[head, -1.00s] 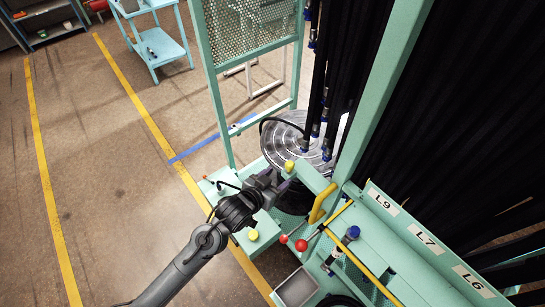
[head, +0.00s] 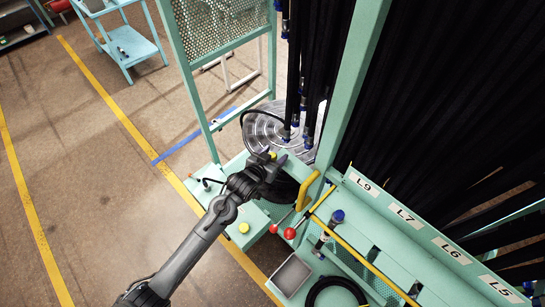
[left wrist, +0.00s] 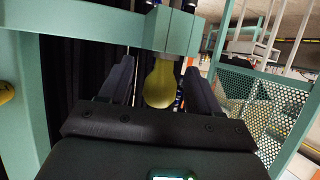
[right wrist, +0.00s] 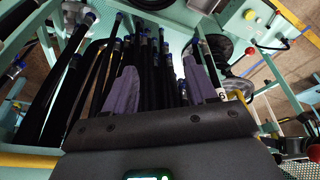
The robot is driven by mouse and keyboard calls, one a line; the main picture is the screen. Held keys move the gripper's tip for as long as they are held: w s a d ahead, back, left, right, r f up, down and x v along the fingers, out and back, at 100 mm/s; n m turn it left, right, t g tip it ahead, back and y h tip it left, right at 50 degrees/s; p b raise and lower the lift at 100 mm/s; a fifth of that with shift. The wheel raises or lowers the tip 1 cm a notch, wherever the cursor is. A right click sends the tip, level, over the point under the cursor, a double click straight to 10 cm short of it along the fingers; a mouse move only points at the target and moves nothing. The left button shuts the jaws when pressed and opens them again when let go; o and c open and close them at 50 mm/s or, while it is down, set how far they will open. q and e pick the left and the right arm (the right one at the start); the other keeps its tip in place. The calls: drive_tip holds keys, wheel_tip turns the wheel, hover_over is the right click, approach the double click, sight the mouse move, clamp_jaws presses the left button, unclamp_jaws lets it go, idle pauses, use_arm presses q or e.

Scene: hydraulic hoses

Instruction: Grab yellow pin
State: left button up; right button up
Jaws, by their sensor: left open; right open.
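The yellow pin (head: 273,155) has a rounded yellow knob and stands at the teal frame, just by my left gripper (head: 277,162). In the left wrist view the yellow pin (left wrist: 160,86) hangs in the picture below a teal bar, between the two dark fingers of my left gripper (left wrist: 159,68). The fingers are open, with a visible gap on each side of the knob. My right gripper (right wrist: 160,68) is open and empty in its wrist view, with black hoses beyond its fingers. It does not show in the head view.
A second yellow knob (head: 244,227) sits on the teal panel nearby. Red-knobbed levers (head: 290,233) and a yellow handle (head: 306,192) stand to the right. Black hoses (head: 440,100) hang over the labelled rack. A round metal plate (head: 262,128) lies behind the gripper.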

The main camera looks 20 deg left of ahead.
use_arm(q)
drive_tip(key=shift+w+d+f, duration=0.1)
drive_tip(key=shift+w+f, duration=0.1)
drive_tip(key=shift+w, duration=0.25)
drive_tip(key=shift+c, duration=0.2)
drive_tip(key=c, duration=1)
